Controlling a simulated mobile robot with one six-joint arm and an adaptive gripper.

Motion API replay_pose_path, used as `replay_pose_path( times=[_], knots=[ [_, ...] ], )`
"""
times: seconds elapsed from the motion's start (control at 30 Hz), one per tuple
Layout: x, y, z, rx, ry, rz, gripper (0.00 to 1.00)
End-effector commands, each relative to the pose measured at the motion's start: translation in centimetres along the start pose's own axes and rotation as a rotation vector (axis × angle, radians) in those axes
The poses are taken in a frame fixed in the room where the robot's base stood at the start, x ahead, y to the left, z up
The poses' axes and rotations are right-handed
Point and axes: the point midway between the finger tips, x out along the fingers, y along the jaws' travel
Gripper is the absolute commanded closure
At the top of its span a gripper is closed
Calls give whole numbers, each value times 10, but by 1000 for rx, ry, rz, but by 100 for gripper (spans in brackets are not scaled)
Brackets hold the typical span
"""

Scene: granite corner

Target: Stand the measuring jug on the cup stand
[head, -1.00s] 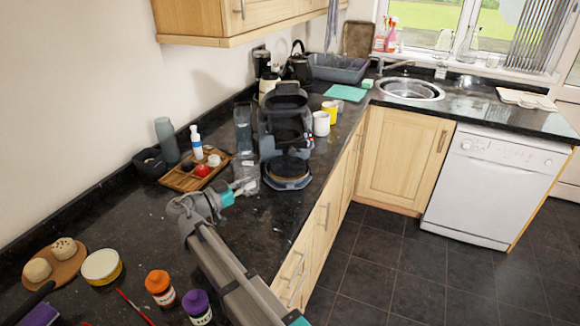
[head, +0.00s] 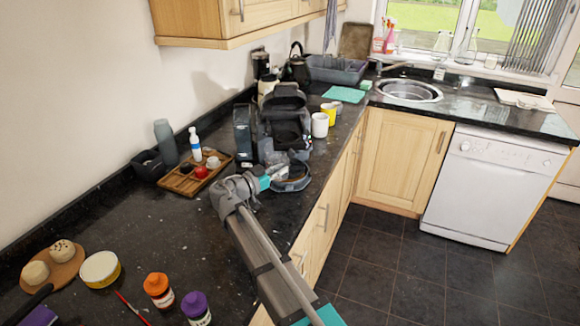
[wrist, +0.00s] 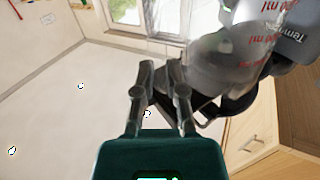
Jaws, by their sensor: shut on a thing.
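The clear measuring jug (wrist: 225,65) with red markings shows at the upper right of the wrist view, beside the grey machine. My gripper (head: 266,176) is shut on the jug; in the wrist view, its fingers (wrist: 162,70) are at the jug's left side. In the head view the jug is faint and partly hidden by my gripper. The cup stand (head: 292,185) is the dark round base at the front of the machine, partly covered by my gripper and the jug. The jug overlaps the stand's left part in the picture; I cannot tell whether they touch.
The dark coffee machine (head: 288,105) rises behind the stand. A wooden tray (head: 180,184) with a bottle and small items lies to the left. A white mug (head: 320,125) and a yellow mug (head: 330,110) stand to the right. The counter edge is close on the right.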

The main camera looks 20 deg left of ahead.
Motion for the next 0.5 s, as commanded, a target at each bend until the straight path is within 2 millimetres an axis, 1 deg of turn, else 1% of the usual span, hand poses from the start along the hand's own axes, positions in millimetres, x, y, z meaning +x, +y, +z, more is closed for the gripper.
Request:
replay_pose_path(
  times=[0.13, 0.23, 0.5],
  knots=[
    [1, 0, 0, 0, 0, 0, 100],
    [6, 0, 0, 0, 0, 0, 100],
    [36, -2, 0, 0, 1, -2, 100]
  ],
)
